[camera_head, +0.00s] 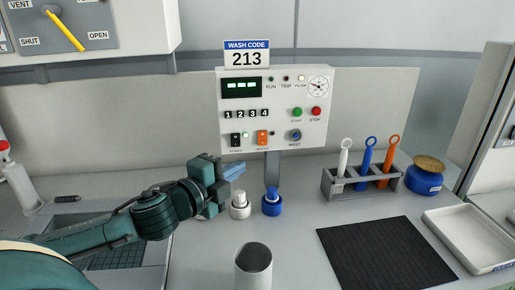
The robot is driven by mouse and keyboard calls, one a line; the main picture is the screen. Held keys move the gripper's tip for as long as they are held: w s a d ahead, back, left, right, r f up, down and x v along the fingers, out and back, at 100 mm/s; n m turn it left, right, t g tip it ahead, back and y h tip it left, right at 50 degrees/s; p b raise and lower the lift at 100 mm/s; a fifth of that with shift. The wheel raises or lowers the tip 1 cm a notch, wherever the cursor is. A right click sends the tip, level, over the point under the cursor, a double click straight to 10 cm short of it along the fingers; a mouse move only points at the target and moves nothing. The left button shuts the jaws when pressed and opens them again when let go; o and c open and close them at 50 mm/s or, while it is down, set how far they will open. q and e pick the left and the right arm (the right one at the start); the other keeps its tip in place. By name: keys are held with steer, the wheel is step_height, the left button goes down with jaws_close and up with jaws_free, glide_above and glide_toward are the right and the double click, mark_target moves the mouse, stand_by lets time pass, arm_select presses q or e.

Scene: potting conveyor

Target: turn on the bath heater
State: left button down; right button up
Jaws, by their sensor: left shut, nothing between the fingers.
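A white control panel (275,110) stands at the back of the bench. An orange rocker switch (262,137) sits in its lower row; the small label under it is hard to read. A small dark lamp beside it looks unlit. A black rocker switch (236,139) is to its left, with a pale lamp beside it. My left gripper (236,170) is shut and empty, its blue fingertips below the black switch and apart from the panel, pointing right. My right gripper is out of view.
A white-capped bottle (240,206) and a blue-capped bottle (272,203) stand below the panel, close to my left gripper. A rack (343,190) with coloured ring-topped tools, a dark mat (385,255) and a white tray (470,238) are to the right.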

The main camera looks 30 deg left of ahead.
arm_select(q)
steer(key=p, duration=0.2)
glide_toward(267, 144)
steer(key=w+d, duration=0.3)
steer(key=w+a, duration=0.2)
steer(key=shift+w+a+f, duration=0.1)
steer(key=shift+w+f, duration=0.1)
steer(key=shift+w, duration=0.15)
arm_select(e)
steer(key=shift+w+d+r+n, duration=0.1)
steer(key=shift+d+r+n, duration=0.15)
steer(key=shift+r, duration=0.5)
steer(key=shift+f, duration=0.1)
